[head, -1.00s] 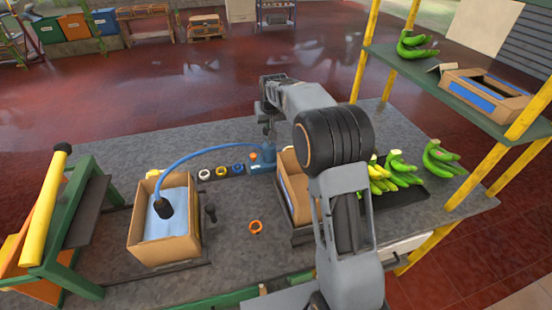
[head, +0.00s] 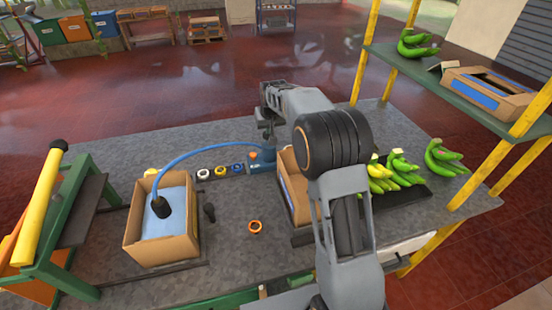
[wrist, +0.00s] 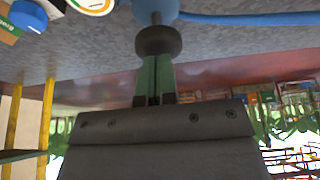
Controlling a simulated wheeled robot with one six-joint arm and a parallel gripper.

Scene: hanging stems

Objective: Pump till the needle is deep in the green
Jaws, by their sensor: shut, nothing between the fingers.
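The blue pump (head: 262,163) stands on the grey bench, partly hidden by my arm. In the wrist view, its round black knob (wrist: 158,41) sits on a rod from the blue body. My gripper (wrist: 155,66) is shut and empty, its green fingertips against or very near the knob; exact contact cannot be told. It also shows above the pump in the head view (head: 267,134). The gauge (wrist: 92,4) is a white dial with a coloured rim, cut off by the picture edge; its needle cannot be read. A blue hose (head: 205,156) leads from the pump to a black fitting (head: 161,207).
The fitting rests on a pale blue bag in an open carton (head: 162,252) on the left. Another carton (head: 297,190) stands beside my arm. Bananas (head: 400,170) lie right. An orange ring (head: 255,227) lies on the bench (head: 225,260). A yellow-posted shelf (head: 440,88) rises right.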

